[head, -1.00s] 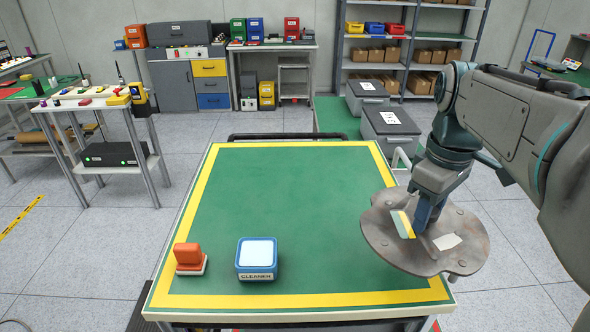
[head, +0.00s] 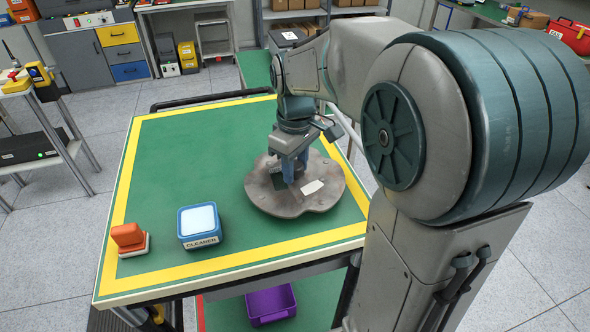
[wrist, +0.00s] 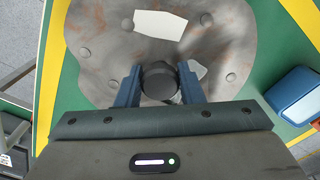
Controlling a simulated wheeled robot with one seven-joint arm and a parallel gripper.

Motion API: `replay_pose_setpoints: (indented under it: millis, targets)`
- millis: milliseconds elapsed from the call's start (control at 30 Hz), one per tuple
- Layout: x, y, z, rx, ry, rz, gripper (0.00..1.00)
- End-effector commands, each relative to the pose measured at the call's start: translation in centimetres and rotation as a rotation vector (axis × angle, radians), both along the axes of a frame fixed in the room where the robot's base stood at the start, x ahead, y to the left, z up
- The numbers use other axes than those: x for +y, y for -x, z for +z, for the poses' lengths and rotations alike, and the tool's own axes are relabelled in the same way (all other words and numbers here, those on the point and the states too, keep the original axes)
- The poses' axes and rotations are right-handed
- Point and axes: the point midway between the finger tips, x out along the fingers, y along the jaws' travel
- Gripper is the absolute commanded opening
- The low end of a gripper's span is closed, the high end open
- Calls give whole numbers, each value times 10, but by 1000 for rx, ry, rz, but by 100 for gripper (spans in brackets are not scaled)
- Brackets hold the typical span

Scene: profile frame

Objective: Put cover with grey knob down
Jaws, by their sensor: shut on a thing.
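The cover (head: 258,192) is a grey-brown, rust-marked metal plate with a wavy outline, rivets and a pale label. It is over the right part of the green table top (head: 180,160), about level. I cannot tell for certain whether its underside touches the table. My gripper (head: 291,172) is above the cover's middle. In the wrist view my gripper (wrist: 159,88) has its two blue fingers on either side of the dark grey knob (wrist: 159,80), shut on it. The cover (wrist: 100,60) fills much of that view.
A blue cleaner box (head: 199,226) with a white top and an orange-handled block (head: 129,238) stand at the table's front left. The table's middle and back left are clear. A purple bin (head: 271,304) sits below the table's front edge.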

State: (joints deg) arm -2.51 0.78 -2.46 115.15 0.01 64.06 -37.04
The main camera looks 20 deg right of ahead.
Motion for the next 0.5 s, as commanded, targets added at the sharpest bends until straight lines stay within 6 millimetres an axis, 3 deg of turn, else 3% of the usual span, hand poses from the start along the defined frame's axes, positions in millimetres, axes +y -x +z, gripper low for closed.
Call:
replay_pose_setpoints:
  millis: [167,500]
  targets:
    - [0,0,-18,0,0,0,0]
    - [0,0,-22,-1,0,0,0]
